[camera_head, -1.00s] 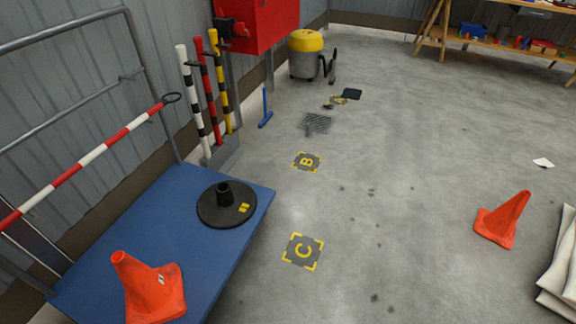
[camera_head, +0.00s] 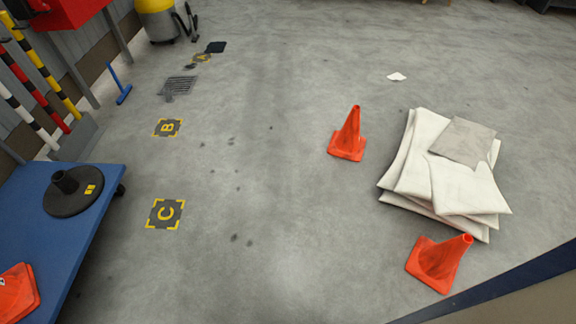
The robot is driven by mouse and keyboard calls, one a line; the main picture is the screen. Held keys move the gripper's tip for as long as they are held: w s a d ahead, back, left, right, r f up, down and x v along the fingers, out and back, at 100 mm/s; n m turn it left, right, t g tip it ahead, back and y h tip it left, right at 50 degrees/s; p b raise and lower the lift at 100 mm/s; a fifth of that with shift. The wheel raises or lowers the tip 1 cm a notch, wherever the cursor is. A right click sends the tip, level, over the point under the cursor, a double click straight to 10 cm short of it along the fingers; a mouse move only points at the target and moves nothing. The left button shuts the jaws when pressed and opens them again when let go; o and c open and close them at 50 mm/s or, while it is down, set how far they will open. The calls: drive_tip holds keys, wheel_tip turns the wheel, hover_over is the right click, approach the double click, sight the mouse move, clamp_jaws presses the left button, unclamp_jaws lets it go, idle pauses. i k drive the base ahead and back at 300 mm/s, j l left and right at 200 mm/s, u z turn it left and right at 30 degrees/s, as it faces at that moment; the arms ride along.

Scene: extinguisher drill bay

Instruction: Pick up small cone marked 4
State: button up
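Three small orange cones show in the head view. One cone (camera_head: 348,136) stands on the concrete floor right of the middle. A second cone (camera_head: 439,262) stands on the floor at the lower right, in front of the stacked sheets. A third cone (camera_head: 15,293) is cut off by the left edge, on the blue platform (camera_head: 88,222). I can read no number 4 on any of them; a small pale mark on the platform cone is too small to read. My gripper is not in view.
A black round base (camera_head: 88,202) sits on the platform. Floor marks B (camera_head: 168,127) and C (camera_head: 165,213) lie right of it. A dark-edged surface (camera_head: 520,293) fills the lower right corner. The middle floor is clear.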

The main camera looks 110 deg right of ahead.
sight(437, 265)
drive_tip(key=k+j, duration=0.2)
drive_tip(key=k, duration=0.4)
drive_tip(key=k+j+z, duration=0.1)
drive_tip(key=k, duration=0.45)
drive_tip(key=k+j, duration=0.3)
drive_tip(key=k, duration=0.3)
drive_tip(key=k+z, duration=0.15)
drive_tip(key=z, duration=2.05)
